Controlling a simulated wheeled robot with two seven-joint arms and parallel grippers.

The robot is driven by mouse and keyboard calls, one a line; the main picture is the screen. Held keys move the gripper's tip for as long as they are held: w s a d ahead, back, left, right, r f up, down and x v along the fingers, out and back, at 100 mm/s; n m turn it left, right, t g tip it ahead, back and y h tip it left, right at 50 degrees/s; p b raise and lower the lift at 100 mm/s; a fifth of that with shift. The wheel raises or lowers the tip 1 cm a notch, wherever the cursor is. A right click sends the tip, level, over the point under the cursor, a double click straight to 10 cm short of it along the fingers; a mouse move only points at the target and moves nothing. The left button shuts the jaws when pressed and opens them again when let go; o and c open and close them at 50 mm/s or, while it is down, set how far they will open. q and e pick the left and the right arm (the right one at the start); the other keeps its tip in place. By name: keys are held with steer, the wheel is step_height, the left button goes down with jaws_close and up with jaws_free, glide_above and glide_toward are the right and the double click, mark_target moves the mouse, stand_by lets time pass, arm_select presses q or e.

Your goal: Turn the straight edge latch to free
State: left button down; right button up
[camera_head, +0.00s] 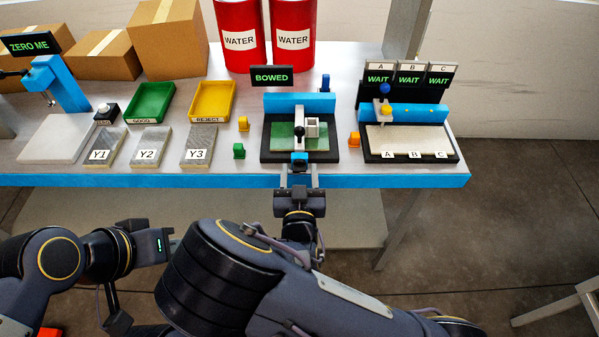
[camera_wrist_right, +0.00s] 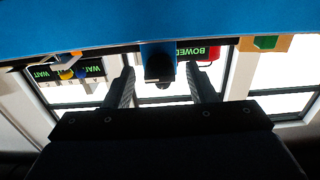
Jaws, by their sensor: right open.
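The straight edge station (camera_head: 268,148) is a black base with a blue back rail, a green plate (camera_head: 282,136) on it and a sign (camera_head: 272,76) reading BOWED. A small dark and blue part, apparently the latch (camera_head: 299,157), is at the station's front edge. My right gripper (camera_head: 299,178) is open just in front of it. In the right wrist view a dark stub (camera_wrist_right: 158,68) shows between the open fingers (camera_wrist_right: 162,85), with gaps on both sides.
To the right stands a station with WAIT displays (camera_head: 408,78) and a pale plate (camera_head: 410,138). Yellow (camera_head: 243,124) and green (camera_head: 239,151) small blocks sit to the left, beyond them plates, a green tray (camera_head: 150,102) and a yellow tray (camera_head: 213,101). The blue table edge (camera_head: 400,181) is close.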

steer(key=c, duration=1)
steer(key=shift+n, duration=0.3)
steer(key=n+b, duration=0.1)
steer(key=n, duration=0.1)
steer(key=shift+f+n, duration=0.1)
steer(key=shift+n, duration=0.2)
steer(key=shift+n+b, duration=0.4)
steer(key=shift+n, duration=1.4)
steer(key=o, duration=1)
